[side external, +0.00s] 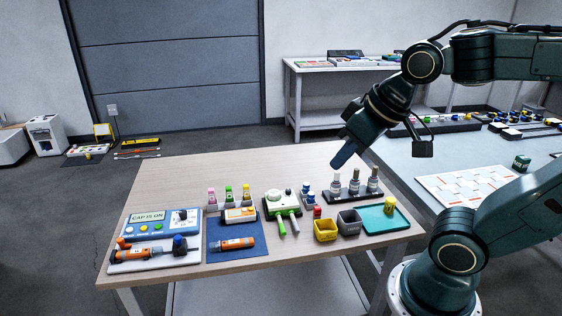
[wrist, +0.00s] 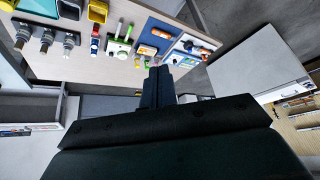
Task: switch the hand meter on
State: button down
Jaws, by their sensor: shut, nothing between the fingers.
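An orange-and-white boxy device (side external: 240,214), which looks like the hand meter, lies on a blue mat (side external: 224,254) near the middle left of the wooden table. It also shows small in the wrist view (wrist: 147,50). Its switch is too small to make out. An orange cylindrical tool (side external: 236,243) lies in front of it on the same mat. My gripper (side external: 343,157) is shut and empty, high above the table's back right, well apart from the device. Its closed fingers also show in the wrist view (wrist: 158,75).
Three dark-based sensors (side external: 354,186), a yellow bin (side external: 325,230), a grey bin (side external: 349,222) and a teal tray (side external: 377,225) fill the right. A blue panel (side external: 160,225) stands left. The table's back is clear.

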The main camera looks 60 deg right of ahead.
jog(key=w+d+f+m, duration=0.1)
jog(key=w+d+m, duration=0.1)
jog(key=w, duration=0.9)
jog(key=m+t+h, duration=0.1)
jog(key=m+t, duration=0.2)
jog(key=m, duration=0.5)
send_over(247, 213)
notch_tip(247, 213, down, 23)
jog(key=shift+f, duration=0.2)
jog(key=shift+f, duration=0.1)
jog(key=shift+w+f, duration=0.1)
jog(key=shift+f, duration=4.15)
jog(key=shift+f, duration=0.2)
jog(key=shift+f, duration=0.25)
